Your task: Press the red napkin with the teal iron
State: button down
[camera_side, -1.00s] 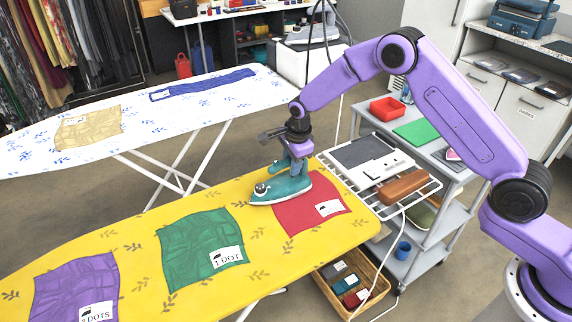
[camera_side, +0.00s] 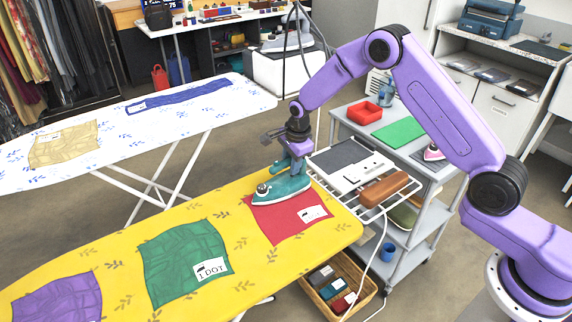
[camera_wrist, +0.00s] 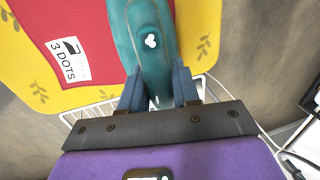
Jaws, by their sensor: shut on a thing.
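The teal iron (camera_side: 283,189) sits over the upper left part of the red napkin (camera_side: 285,226) on the yellow ironing board (camera_side: 120,258). Its soleplate looks level and appears to rest on the cloth. My gripper (camera_side: 292,152) is shut on the iron's handle from above. In the wrist view the iron (camera_wrist: 142,30) is between my gripper's fingers (camera_wrist: 160,88) and covers part of the napkin (camera_wrist: 95,35). The napkin's white label (camera_wrist: 68,60) reads 3 DOTS. A white three-dot mark shows on the iron. The visible red cloth looks mostly smooth.
A wrinkled green napkin (camera_side: 182,267) labelled 1 DOT and a purple napkin (camera_side: 60,299) lie farther left on the board. A wire rack (camera_side: 348,205) with a brown block (camera_side: 384,190) adjoins the right end. A basket (camera_side: 337,304) stands below.

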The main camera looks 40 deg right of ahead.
jog(key=shift+d+r, duration=0.15)
jog(key=shift+r, duration=4.2)
